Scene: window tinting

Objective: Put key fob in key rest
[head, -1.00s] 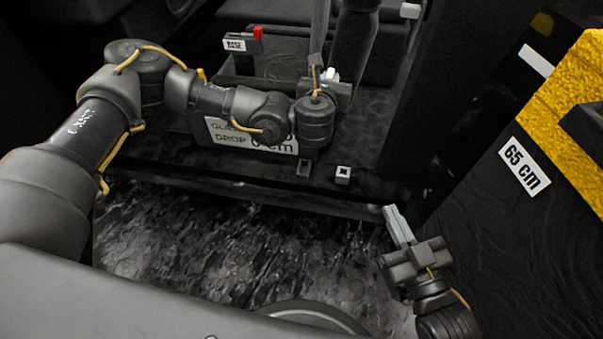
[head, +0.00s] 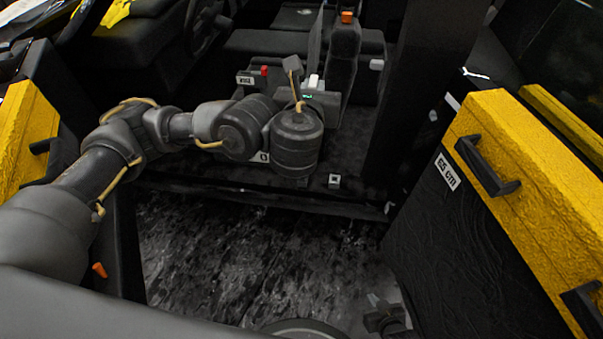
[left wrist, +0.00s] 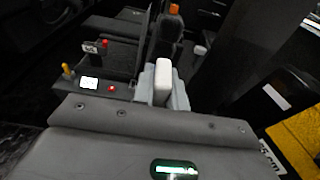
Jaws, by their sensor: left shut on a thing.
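My left gripper (head: 314,84) is over the car's front area, partly hidden behind my own wrist. In the left wrist view its grey fingers are shut on a small white block (left wrist: 163,80), which I take to be the key fob; its top also shows in the head view (head: 313,80). The block points away from my wrist, toward the seat. I cannot pick out the key rest for certain. A small black-and-white labelled holder (head: 245,78) with a red part beside it stands left of the gripper. My right gripper (head: 374,300) is low near the floor, apparently empty; its finger gap is unclear.
A small white square piece (head: 334,181) lies near the door sill. Yellow-topped black panels (head: 520,150) flank the opening.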

